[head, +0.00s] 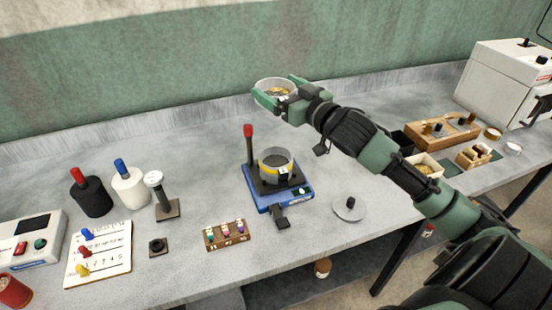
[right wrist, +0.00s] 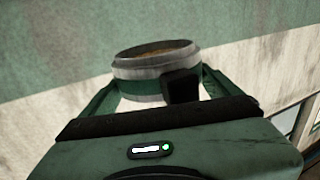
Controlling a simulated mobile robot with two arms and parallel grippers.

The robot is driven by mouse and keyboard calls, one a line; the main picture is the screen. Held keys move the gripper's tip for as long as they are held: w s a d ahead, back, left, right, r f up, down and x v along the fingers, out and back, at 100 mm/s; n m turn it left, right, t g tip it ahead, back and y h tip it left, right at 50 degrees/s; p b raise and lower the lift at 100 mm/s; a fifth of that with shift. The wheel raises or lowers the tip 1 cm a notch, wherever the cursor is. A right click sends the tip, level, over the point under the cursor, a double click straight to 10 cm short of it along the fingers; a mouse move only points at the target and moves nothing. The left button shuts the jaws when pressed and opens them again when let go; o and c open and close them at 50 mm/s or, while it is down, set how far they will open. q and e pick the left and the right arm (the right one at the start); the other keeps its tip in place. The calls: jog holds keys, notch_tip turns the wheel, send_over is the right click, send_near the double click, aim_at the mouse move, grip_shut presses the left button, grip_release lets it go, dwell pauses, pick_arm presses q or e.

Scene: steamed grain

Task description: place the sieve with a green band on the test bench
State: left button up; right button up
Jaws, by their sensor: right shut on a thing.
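My right gripper (head: 279,100) is shut on a round grey metal sieve (head: 274,84) with brown grain in it. It holds the sieve above the back part of the grey bench (head: 207,155), near the wall. In the right wrist view the sieve (right wrist: 155,66) sits upright between the green fingers (right wrist: 158,92). A second sieve with a yellow band (head: 276,164) stands on a blue-based device (head: 285,196) in the middle of the bench. My left gripper is not in view.
A red-topped lever (head: 248,132) rises at the device's back left. Bottles (head: 130,187) stand left. The bench behind and left of the device is clear.

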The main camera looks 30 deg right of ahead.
jog(key=shift+w+d+r, duration=0.1)
jog(key=shift+r, duration=0.05)
notch_tip(320, 180, down, 18)
jog(key=shift+f+p, duration=0.15)
jog(key=shift+p, duration=0.75)
jog(key=shift+f+p, duration=0.3)
jog(key=shift+p, duration=0.1)
jog(key=shift+f, duration=0.3)
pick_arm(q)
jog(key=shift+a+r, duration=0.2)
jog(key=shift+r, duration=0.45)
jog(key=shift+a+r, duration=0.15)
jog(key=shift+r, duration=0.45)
pick_arm(e)
jog(key=shift+f, duration=0.1)
jog(key=shift+f, duration=0.1)
jog(key=o, duration=1.8)
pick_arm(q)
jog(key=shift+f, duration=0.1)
